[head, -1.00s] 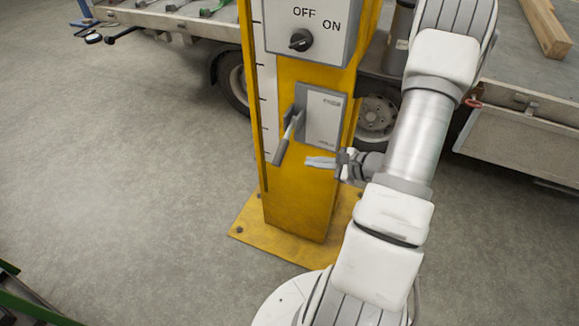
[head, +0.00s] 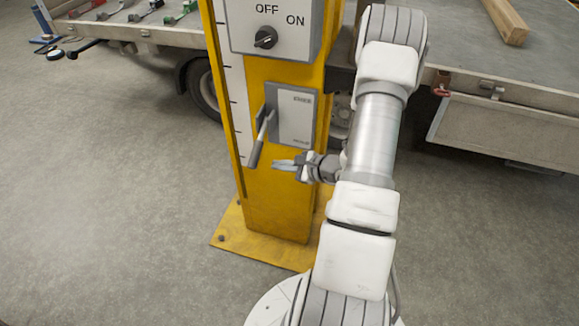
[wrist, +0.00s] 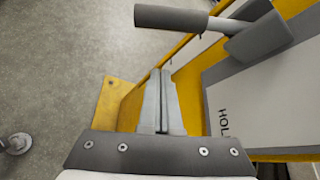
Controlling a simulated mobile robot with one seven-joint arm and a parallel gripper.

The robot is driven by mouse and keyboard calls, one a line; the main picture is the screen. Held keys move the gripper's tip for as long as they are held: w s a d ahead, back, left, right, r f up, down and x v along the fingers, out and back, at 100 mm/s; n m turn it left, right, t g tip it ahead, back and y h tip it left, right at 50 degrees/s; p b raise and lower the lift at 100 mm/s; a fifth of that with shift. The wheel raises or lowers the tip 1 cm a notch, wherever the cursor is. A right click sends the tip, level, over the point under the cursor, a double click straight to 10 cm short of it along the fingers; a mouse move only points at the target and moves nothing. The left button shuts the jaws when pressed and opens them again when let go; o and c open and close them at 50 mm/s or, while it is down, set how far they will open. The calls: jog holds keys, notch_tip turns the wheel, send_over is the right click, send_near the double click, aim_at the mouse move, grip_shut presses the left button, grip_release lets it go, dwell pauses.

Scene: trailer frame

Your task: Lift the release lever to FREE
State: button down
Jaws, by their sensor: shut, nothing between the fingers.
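The release lever (head: 260,139) is a grey handle on the left side of a grey and white plate (head: 295,118) on the yellow post. It slants down and to the left. In the wrist view the lever's handle (wrist: 172,19) lies across the top, ahead of the fingertips and apart from them. The plate also shows there (wrist: 265,105), with part of a word, "HOL", readable. My gripper (head: 276,164) is shut and empty. In the head view it is just right of the lever's lower end and a little below it.
The yellow post (head: 279,208) stands on a bolted yellow base plate (head: 230,240). An OFF/ON switch box (head: 285,35) is above the lever plate. A flatbed trailer (head: 150,35) is behind. The floor left of the post is clear.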

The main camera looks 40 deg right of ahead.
aim_at(259, 144)
jog(key=shift+w+a+r, duration=0.45)
jog(key=shift+w+a, duration=0.2)
jog(key=shift+a, duration=0.15)
jog(key=shift+w+a+r, duration=0.45)
jog(key=shift+w+a, duration=0.2)
jog(key=shift+a, duration=0.15)
jog(key=shift+r, duration=0.15)
jog(key=shift+s+a+r+p, duration=0.1)
jog(key=shift+a+r+p, duration=0.1)
jog(key=shift+p, duration=0.3)
